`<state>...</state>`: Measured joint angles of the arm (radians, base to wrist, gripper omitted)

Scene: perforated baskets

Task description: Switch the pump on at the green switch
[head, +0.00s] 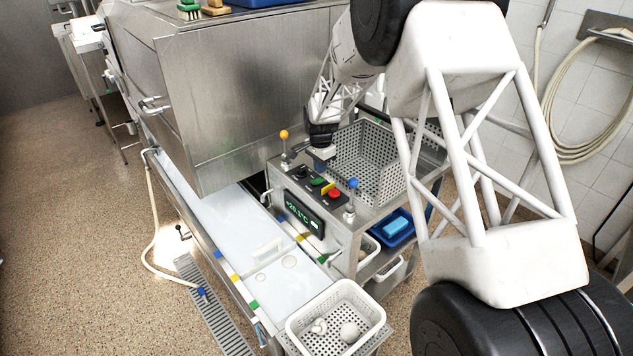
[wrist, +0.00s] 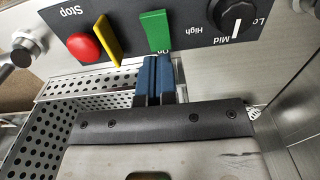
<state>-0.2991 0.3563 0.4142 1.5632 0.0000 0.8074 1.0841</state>
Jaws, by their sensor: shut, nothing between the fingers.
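The green switch (head: 318,181) sits on the dark control panel on top of the steel machine. In the wrist view the green switch (wrist: 157,32) stands up from the panel beside the printed "On", which is partly hidden. My gripper (head: 321,163) is shut and empty, its blue fingers pointing at the panel. In the wrist view the closed fingertips (wrist: 155,62) are right by the near edge of the green switch. I cannot tell whether they touch it.
A red Stop button (wrist: 84,47) and a yellow upright piece (wrist: 107,40) are beside the green switch; a black knob (wrist: 236,17) is on its other side. Levers with an orange ball (head: 284,134) and a blue ball (head: 353,183) flank the panel. A perforated basket (head: 372,160) stands close behind.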

